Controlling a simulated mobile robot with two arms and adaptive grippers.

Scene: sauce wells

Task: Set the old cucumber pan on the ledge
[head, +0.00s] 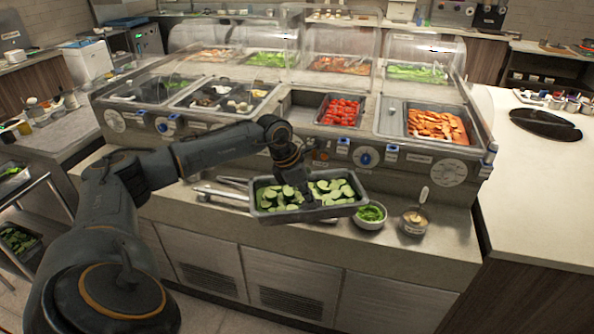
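The cucumber pan (265,212) is a grey metal pan with sliced cucumber, at the middle of the head view in front of the wells. My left gripper (308,195) reaches down over the pan and appears shut on it; the fingertips are hard to make out against the cucumber. The pan looks slightly tilted and seems to hang just above the ledge (440,225); its underside is hidden. My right gripper is not in view.
A white bowl of greens (370,214) stands close to the pan's right, with a small container (414,221) beyond it. Metal utensils (222,192) lie left of the pan. Behind are wells with tomatoes (341,110) and orange slices (437,126). The ledge's right end is clear.

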